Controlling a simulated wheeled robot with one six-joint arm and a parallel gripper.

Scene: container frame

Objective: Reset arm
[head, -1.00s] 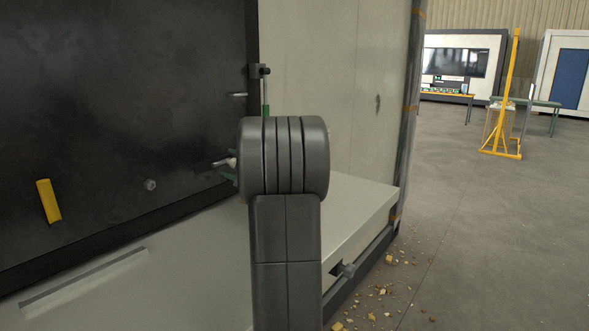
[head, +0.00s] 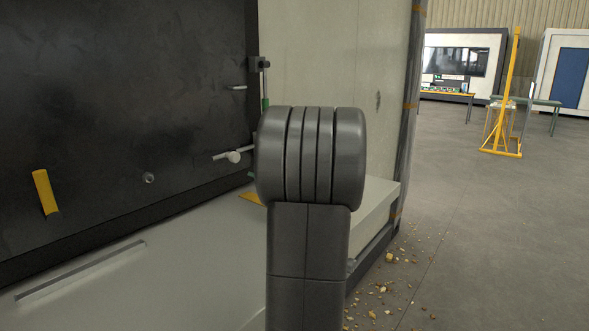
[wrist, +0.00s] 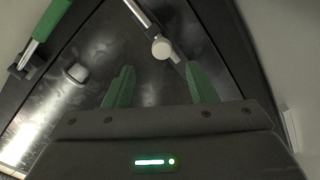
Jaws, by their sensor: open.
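My gripper (wrist: 160,86) is open in the wrist view, its two green fingers apart with nothing between them. A metal lever with a round pale knob (wrist: 161,48) lies just beyond the fingertips in that picture; I cannot tell the exact gap. In the head view my dark grey arm stands in the middle and hides nearly all of the gripper. The lever's knob (head: 234,157) shows just left of the arm, in front of the dark panel (head: 120,90). A rod with a green part (head: 264,103) stands upright at the panel's right edge.
A pale ledge (head: 140,290) runs below the panel. A yellow handle (head: 45,192) and a small round stud (head: 149,178) are on the panel. Debris (head: 390,258) lies on the floor at right. A yellow stand (head: 505,100) is farther back; the floor between is open.

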